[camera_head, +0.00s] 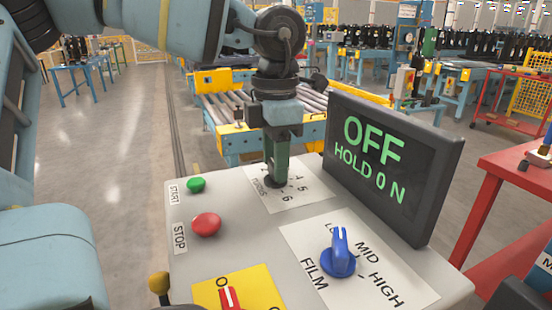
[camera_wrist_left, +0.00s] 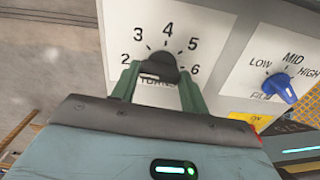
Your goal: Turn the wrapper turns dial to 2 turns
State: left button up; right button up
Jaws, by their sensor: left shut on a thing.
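The wrapper turns dial (camera_wrist_left: 158,68) is a black knob on a white plate marked 2 to 6, with a partly covered TURNS label below it. My left gripper (camera_head: 276,178) points down onto the dial in the head view. Its green fingers stand on both sides of the knob in the left wrist view (camera_wrist_left: 158,84), shut on it. I cannot tell clearly which number the knob points to. In the head view, the fingers hide most of the dial and some of its numbers. My right gripper is not in view.
The blue FILM knob (camera_head: 338,260) stands to the right of the dial. A dark display (camera_head: 392,165) behind it reads OFF, HOLD 0 N. A green START button (camera_head: 196,184) and a red STOP button (camera_head: 207,224) are at left. A yellow-plated switch (camera_head: 235,293) is in front.

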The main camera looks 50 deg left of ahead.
pick_arm(q)
jog(key=shift+r+n, duration=0.1)
jog(key=shift+n, duration=0.4)
jog(key=o, duration=1)
notch_tip(320, 180, up, 7)
jog(key=shift+r+p, duration=0.1)
jog(key=shift+p, duration=0.3)
jog(key=shift+r, duration=0.3)
